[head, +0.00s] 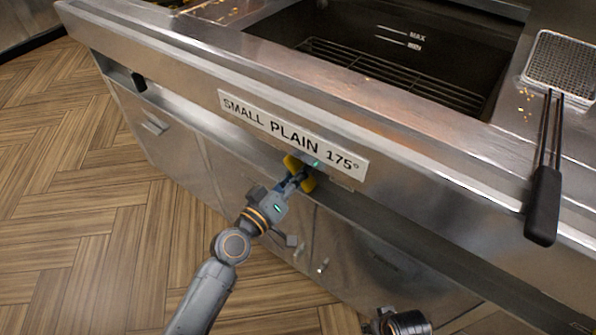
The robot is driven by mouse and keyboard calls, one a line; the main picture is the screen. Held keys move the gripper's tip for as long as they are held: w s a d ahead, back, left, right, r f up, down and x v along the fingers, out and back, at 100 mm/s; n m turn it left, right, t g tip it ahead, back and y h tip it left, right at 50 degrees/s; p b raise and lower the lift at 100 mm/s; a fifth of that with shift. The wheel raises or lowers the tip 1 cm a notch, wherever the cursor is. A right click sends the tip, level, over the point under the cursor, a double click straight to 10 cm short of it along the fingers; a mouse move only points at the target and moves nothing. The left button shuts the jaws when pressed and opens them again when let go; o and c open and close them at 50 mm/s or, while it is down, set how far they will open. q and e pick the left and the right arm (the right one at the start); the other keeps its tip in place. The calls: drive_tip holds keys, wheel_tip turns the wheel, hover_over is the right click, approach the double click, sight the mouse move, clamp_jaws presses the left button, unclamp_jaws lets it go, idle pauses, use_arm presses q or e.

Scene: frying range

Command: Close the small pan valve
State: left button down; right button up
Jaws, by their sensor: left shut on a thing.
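The valve's yellow handle (309,184) shows under the sign (290,134) that reads "SMALL PLAIN 175°", on the front of the fryer. My left gripper (299,177) is at the handle, shut on it. I cannot tell the handle's exact angle. My right arm shows only as a small part at the bottom edge, and its gripper fingers cannot be made out.
The fryer's pan (420,60) with a wire rack and MAX and MIN marks lies open above the sign. A basket's black handle (543,205) hangs over the front edge at the right. Cabinet doors (345,255) are below. Clear wooden floor (90,200) lies to the left.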

use_arm(q)
drive_tip(key=n, duration=0.3)
drive_tip(key=n+p, duration=0.1)
drive_tip(key=n, duration=0.2)
drive_tip(key=shift+f+n, duration=0.1)
drive_tip(key=shift+n, duration=1.6)
use_arm(e)
drive_tip(key=shift+s+d+f, duration=0.1)
drive_tip(key=shift+s+f, duration=0.2)
drive_tip(key=shift+f, duration=0.5)
drive_tip(key=shift+s+f, duration=0.3)
drive_tip(key=shift+f, duration=0.5)
drive_tip(key=shift+s+d+f, duration=0.1)
drive_tip(key=shift+s+f, duration=0.2)
drive_tip(key=shift+f, duration=0.5)
drive_tip(key=shift+s+f, duration=0.1)
drive_tip(key=shift+f, duration=0.05)
use_arm(q)
drive_tip(key=c, duration=1.2)
unclamp_jaws()
drive_tip(key=v, duration=1.2)
